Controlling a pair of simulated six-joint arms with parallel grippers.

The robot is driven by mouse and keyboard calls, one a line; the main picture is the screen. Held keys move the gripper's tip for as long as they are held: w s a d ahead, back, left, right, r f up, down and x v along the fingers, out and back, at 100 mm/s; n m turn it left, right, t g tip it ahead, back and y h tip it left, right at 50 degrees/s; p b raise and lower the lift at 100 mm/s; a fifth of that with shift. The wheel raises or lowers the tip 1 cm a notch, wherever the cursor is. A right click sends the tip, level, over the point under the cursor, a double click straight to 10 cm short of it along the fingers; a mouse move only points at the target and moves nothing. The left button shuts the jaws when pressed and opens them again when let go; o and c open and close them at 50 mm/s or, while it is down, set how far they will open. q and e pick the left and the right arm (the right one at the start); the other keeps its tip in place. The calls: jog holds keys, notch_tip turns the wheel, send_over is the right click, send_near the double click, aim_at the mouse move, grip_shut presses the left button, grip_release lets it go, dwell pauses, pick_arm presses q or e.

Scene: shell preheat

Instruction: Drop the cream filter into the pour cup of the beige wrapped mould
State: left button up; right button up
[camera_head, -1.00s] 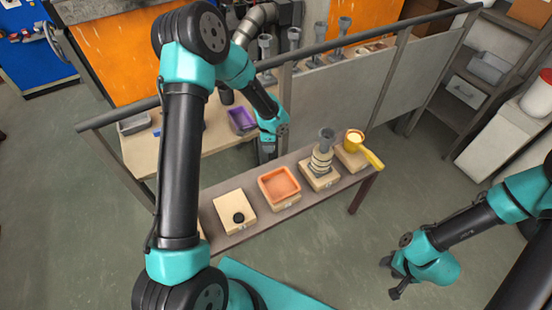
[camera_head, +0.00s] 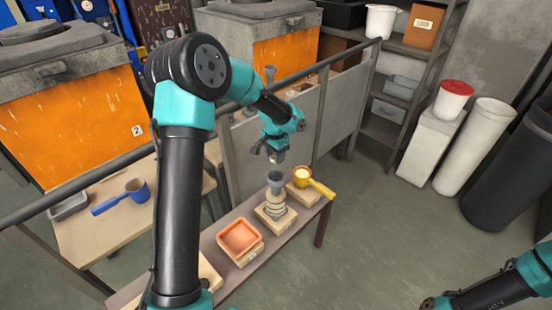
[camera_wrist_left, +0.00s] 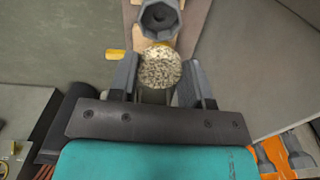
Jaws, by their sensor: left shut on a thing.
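The beige wrapped mould (camera_head: 275,204) stands upright on a pale block on the narrow bench, with its grey pour cup (camera_head: 275,178) on top. My left gripper (camera_head: 276,158) is just above the pour cup in the head view. In the left wrist view, its fingers are shut on the cream filter (camera_wrist_left: 160,67), a round speckled disc. The pour cup (camera_wrist_left: 158,17) shows beyond the filter at the top of that view, apart from it in the picture. The filter is too small to make out in the head view. My right gripper is out of view.
A metal rail (camera_head: 215,117) and grey panel (camera_head: 340,107) run behind the bench. A blue pan (camera_head: 137,188) lies on the rear table.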

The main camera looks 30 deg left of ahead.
pick_arm(q)
jog(key=shift+f, duration=0.15)
jog(key=shift+f, duration=4.1)
jog(key=o, duration=1)
notch_tip(320, 180, up, 18)
jog(key=shift+f, duration=0.25)
jog(key=shift+f, duration=0.1)
